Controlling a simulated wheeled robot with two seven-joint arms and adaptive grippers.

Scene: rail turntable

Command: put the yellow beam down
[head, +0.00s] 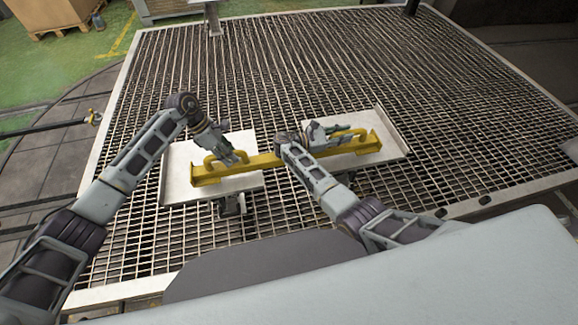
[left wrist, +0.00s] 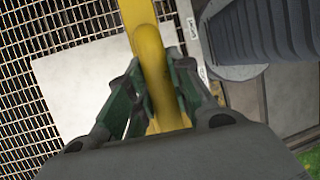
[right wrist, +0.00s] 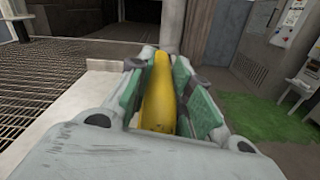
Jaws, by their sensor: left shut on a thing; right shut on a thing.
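The yellow beam (head: 262,163) lies level across the middle of the head view, over two pale plates, with a loop handle near each end. My left gripper (head: 232,156) is shut on the left handle, and the handle shows between its green pads in the left wrist view (left wrist: 150,55). My right gripper (head: 335,132) is shut on the right handle, which shows between its pads in the right wrist view (right wrist: 159,95). The left plate (head: 180,158) and right plate (head: 394,142) lie under the beam's ends. I cannot tell whether the beam touches them.
The plates stand on short supports above a wide metal grating (head: 300,60) with a pale frame. The grating around them is mostly clear. A wooden crate (head: 50,15) stands on the green floor at the far left. A thin rail (head: 50,127) lies outside the left edge.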

